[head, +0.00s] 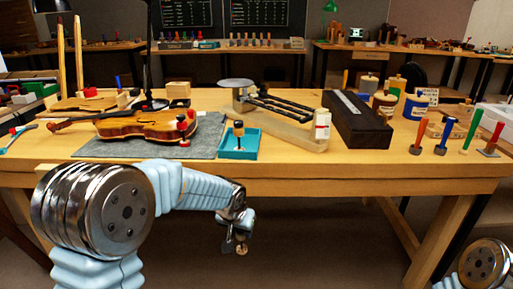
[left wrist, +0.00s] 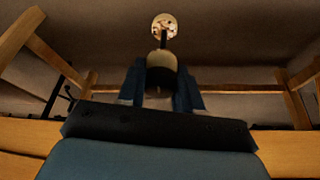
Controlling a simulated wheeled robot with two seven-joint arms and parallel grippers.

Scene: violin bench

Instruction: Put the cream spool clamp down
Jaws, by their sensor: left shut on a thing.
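My left gripper (head: 238,234) hangs in front of the bench, below the level of its top. It is shut on the cream spool clamp (head: 242,249), of which only a small end shows in the head view. In the left wrist view the clamp (left wrist: 162,62) sits between the two blue fingers (left wrist: 161,90), with a dark rod and a pale round end pointing away. My right gripper is out of view.
A violin (head: 150,126) with red clamps lies on a grey mat (head: 205,147) left of the tray. The bench front strip (head: 300,163) is bare.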

